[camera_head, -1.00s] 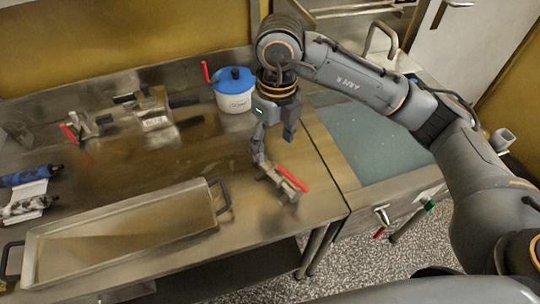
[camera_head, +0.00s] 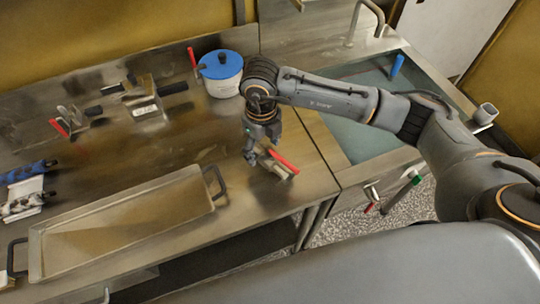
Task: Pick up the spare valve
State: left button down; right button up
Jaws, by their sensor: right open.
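A metal valve with a red lever (camera_head: 283,162) lies on the steel counter near its front right edge. My right gripper (camera_head: 254,160) is open, pointing down right at this valve's left end. Its fingers overlap the valve body in the picture, and I cannot tell whether they touch it. A second metal valve with a red lever (camera_head: 66,122) lies on the counter at the left. The picture does not tell which one is the spare. My left gripper is not in view.
A shallow steel tray (camera_head: 36,243) with black handles lies at the front left. A white tub with a blue lid (camera_head: 221,72) stands behind my right gripper. Metal fixtures (camera_head: 146,106) and blue and mottled rolls (camera_head: 22,190) lie at the left. A sink basin (camera_head: 350,140) is at the right.

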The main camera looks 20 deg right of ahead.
notch_tip(320, 180, down, 2)
jog(key=shift+f, duration=0.1)
jog(key=shift+w+f, duration=0.1)
jog(key=shift+f, duration=0.05)
grip_shut()
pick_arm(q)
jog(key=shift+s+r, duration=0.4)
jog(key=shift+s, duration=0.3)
